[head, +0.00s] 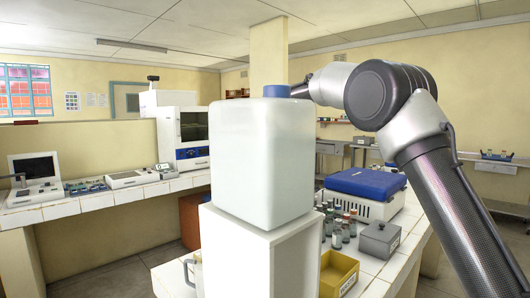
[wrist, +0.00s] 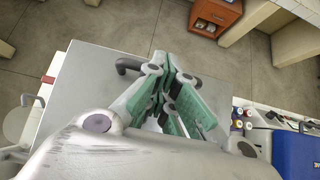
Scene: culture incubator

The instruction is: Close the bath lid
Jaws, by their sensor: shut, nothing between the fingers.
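The bath (head: 362,208) is a white box on the tiled bench, right of centre in the head view. Its blue lid (head: 366,183) lies over the top and looks down; I cannot tell whether it sits fully flush. A blue surface (wrist: 297,155) at the right edge of the wrist view appears to be the same lid. My gripper (wrist: 170,75) has green fingers, shut together and empty, above a grey surface. It is apart from the blue lid, which is off to the right. In the head view the gripper is hidden behind a white bulk.
Several capped bottles (head: 337,234), a grey lidded box (head: 379,238) and a yellow bin (head: 337,275) stand on the bench in front of the bath. An orange cabinet (wrist: 215,15) stands on the floor. A side bench at left carries instruments. Open floor lies between the benches.

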